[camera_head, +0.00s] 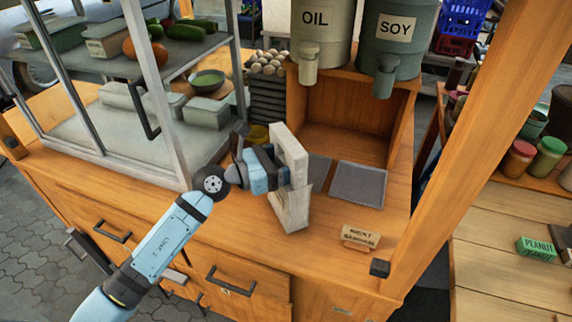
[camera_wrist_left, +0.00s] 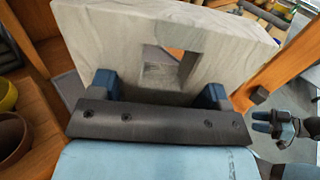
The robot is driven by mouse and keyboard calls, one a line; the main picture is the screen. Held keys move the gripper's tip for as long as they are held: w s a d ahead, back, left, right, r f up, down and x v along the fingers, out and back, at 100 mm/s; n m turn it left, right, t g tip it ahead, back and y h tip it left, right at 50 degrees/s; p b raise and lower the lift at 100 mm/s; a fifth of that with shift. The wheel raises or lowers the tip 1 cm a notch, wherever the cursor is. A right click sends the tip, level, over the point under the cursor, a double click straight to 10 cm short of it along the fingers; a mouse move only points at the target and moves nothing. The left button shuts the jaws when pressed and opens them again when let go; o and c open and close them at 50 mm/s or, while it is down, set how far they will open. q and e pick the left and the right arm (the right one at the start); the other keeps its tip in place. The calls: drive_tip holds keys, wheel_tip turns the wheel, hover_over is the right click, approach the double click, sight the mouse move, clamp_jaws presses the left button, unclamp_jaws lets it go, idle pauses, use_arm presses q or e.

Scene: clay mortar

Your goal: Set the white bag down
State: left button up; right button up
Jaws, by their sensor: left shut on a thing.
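The white bag (camera_head: 291,207) is a pale, blocky thing with a square cut-out near its top. It is upright and slightly tilted over the wooden counter. In the left wrist view the bag (camera_wrist_left: 110,45) fills the upper middle. My left gripper (camera_head: 279,172) is shut on it, with one blue finger at each side of the cut-out. I cannot tell whether the bag's lower edge touches the counter. My right gripper (camera_wrist_left: 262,121) shows small at the right of the left wrist view, its fingers apart and empty.
Grey trays (camera_head: 358,185) lie right of the bag, with a small wooden sign (camera_head: 361,238) in front. A glass-sided case (camera_head: 160,120) stands left. The OIL dispenser (camera_head: 320,30) and SOY dispenser (camera_head: 400,45) stand behind. A wooden post (camera_head: 470,140) rises at right. The counter front is clear.

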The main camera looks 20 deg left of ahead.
use_arm(q)
drive_tip(key=shift+f, duration=0.15)
drive_tip(key=shift+f, duration=0.15)
drive_tip(key=o, duration=0.9)
drive_tip(key=shift+r, duration=0.3)
drive_tip(key=shift+b+v, duration=0.8)
drive_tip(key=shift+v, duration=5.2)
drive_tip(key=shift+s+f, duration=0.15)
